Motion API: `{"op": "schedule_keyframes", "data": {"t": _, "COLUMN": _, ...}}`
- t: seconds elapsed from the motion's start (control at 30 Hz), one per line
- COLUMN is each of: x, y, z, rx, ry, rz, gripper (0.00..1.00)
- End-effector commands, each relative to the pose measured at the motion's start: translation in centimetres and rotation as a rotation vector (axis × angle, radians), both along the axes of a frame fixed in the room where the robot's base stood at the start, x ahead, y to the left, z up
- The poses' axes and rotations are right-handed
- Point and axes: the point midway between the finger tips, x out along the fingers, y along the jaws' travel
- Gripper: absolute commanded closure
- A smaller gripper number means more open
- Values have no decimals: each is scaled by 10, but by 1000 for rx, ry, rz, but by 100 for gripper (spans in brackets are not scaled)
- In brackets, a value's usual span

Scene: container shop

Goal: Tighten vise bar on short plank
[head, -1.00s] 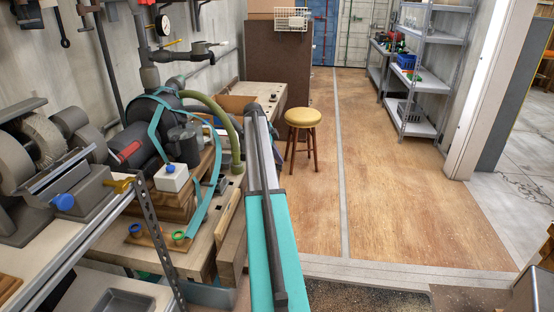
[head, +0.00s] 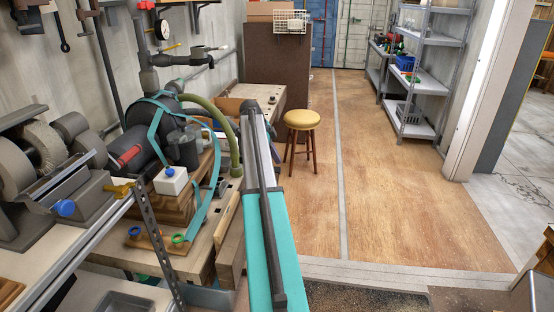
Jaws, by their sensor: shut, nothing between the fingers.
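My teal and grey arm reaches away from the bottom of the head view towards the far end of the workbench (head: 201,246). Its far end stops near the back part of the bench, and I cannot make out my gripper's fingers there. A pale upright board (head: 228,218) stands along the bench's right edge, with a thicker wooden block beside it, partly behind my arm. I cannot tell whether these belong to the vise. No vise bar or clamped short plank can be picked out clearly.
A dark pump (head: 139,152) with a teal strap and green hose crowds the bench. A bench grinder (head: 45,150) stands at left. A yellow-topped stool (head: 302,119) stands right of the bench. Metal shelves (head: 427,75) stand at the back right. The wooden floor between is clear.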

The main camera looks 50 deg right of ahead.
Motion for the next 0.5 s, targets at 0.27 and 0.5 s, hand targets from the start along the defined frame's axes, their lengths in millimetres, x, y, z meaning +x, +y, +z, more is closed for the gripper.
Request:
{"op": "schedule_keyframes", "data": {"t": 0.27, "x": 16, "y": -4, "z": 29, "rx": -2, "ry": -1, "rz": 1, "gripper": 100}}
{"op": "schedule_keyframes", "data": {"t": 0.5, "x": 32, "y": -4, "z": 62, "rx": -2, "ry": -2, "rz": 2, "gripper": 100}}
